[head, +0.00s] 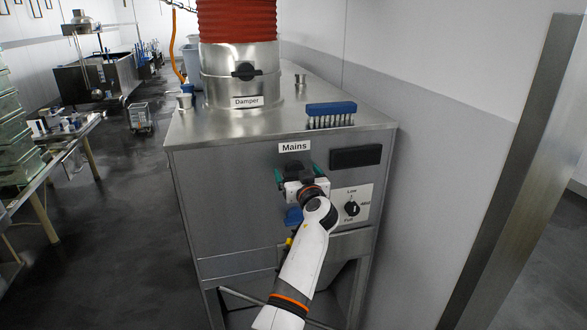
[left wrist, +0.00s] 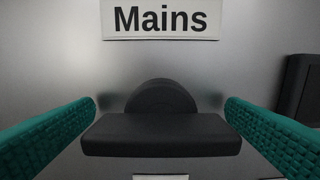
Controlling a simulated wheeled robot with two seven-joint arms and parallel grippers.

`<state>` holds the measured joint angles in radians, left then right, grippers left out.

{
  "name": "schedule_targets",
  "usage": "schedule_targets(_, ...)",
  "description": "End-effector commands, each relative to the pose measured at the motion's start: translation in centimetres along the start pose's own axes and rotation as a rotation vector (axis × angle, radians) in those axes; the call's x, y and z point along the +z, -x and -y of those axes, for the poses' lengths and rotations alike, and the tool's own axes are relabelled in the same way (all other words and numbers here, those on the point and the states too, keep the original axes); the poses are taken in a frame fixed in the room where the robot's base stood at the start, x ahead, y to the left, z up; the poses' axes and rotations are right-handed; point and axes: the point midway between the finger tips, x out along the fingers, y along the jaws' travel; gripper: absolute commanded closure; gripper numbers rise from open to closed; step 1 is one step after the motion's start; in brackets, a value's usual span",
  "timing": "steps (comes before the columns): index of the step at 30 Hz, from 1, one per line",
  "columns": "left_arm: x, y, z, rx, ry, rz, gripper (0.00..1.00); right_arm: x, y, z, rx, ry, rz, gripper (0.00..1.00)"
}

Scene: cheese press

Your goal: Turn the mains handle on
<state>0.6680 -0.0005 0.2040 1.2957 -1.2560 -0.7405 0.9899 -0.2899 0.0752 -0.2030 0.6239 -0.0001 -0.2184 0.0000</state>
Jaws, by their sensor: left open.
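The mains handle (left wrist: 161,135) is a black bar on a round black hub, lying level on the steel cabinet front. It sits below the Mains label (left wrist: 161,20), which also shows in the head view (head: 294,147). In the head view my left gripper (head: 293,173) is at the cabinet front just under that label and mostly hides the handle. In the left wrist view its two green fingers stand open on the left and right of the bar, with a gap at each end. My right gripper is not in view.
A black dial (head: 351,208) marked Low, Med and Full is right of my left arm. A black box (head: 355,156) is above it. A blue brush (head: 331,114) and the Damper pipe (head: 241,80) are on the cabinet top. A wall stands close on the right.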

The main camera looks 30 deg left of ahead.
Motion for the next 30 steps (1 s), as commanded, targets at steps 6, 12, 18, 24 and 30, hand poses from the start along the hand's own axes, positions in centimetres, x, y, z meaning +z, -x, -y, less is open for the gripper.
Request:
schedule_targets(6,-0.1,0.0,0.0,0.000,0.000,-0.001,0.05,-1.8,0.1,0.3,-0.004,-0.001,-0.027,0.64)
schedule_targets(12,-0.1,0.0,0.0,0.000,0.000,-0.001,0.30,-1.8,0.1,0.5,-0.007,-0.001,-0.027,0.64)
schedule_targets(18,-0.1,0.0,0.0,0.000,0.000,-0.001,0.50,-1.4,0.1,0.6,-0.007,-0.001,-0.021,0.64)
schedule_targets(24,-0.1,0.0,0.0,0.000,-0.026,0.000,0.50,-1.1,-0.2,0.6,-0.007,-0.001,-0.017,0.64)
schedule_targets(30,-0.2,0.0,0.0,0.000,-0.117,0.000,0.50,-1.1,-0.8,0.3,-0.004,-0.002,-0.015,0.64)
